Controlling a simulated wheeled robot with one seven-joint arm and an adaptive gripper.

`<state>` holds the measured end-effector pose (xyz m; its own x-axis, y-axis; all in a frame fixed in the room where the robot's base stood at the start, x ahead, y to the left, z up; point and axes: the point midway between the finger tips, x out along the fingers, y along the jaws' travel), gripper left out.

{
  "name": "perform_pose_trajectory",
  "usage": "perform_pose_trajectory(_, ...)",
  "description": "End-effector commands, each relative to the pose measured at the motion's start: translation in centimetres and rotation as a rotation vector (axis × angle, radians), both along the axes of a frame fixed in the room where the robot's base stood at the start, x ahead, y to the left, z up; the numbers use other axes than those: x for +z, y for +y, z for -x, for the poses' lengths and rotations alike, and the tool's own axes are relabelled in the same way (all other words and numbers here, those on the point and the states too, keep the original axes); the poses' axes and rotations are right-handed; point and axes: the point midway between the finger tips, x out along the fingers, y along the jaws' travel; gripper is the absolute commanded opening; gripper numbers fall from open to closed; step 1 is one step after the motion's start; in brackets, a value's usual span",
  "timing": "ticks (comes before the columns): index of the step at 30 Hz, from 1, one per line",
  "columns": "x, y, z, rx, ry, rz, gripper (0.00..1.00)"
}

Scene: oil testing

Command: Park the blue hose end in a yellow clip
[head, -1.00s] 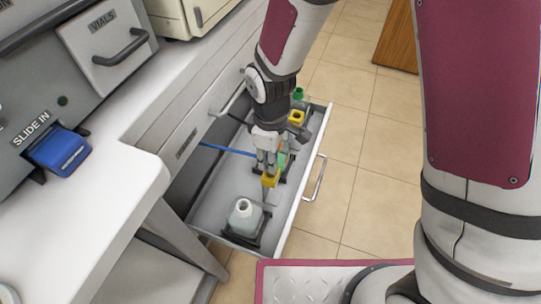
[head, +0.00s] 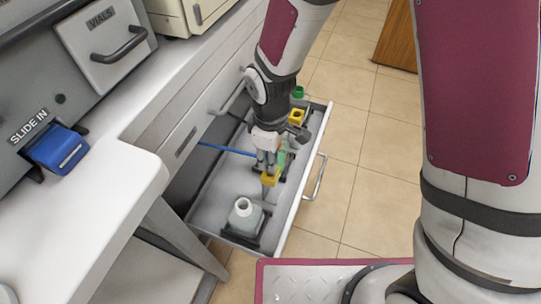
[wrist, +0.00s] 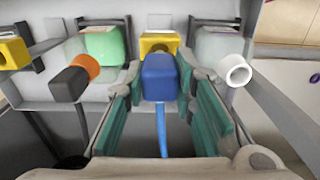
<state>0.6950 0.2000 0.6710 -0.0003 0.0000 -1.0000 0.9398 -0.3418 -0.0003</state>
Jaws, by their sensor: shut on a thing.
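The blue hose end (wrist: 160,78) is a blue block between my gripper's fingers in the wrist view. My gripper (wrist: 161,95) is shut on it, and the blue hose (wrist: 162,135) trails from it toward the camera. A yellow clip (wrist: 160,42) shows just beyond the hose end, lined up with it; the block hides the clip's lower part, so I cannot tell whether they touch. In the head view my gripper (head: 267,160) points down into the open drawer, just above a yellow clip (head: 270,180). Another yellow clip (head: 297,116) is farther back. The hose (head: 226,150) reaches in from the left.
The drawer (head: 215,205) holds a clear bottle with a white neck (head: 243,206) at the near end and a green bottle (wrist: 104,45) beside an orange-and-black neck (wrist: 76,78). A green cap (head: 298,92) is at the far end. The counter edge is left.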

Motion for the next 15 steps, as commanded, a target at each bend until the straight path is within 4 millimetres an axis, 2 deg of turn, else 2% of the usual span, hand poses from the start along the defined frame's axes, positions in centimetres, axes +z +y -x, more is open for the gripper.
perform_pose_trajectory(15,-0.46,0.01,0.0,0.0,0.0,0.0,0.0)
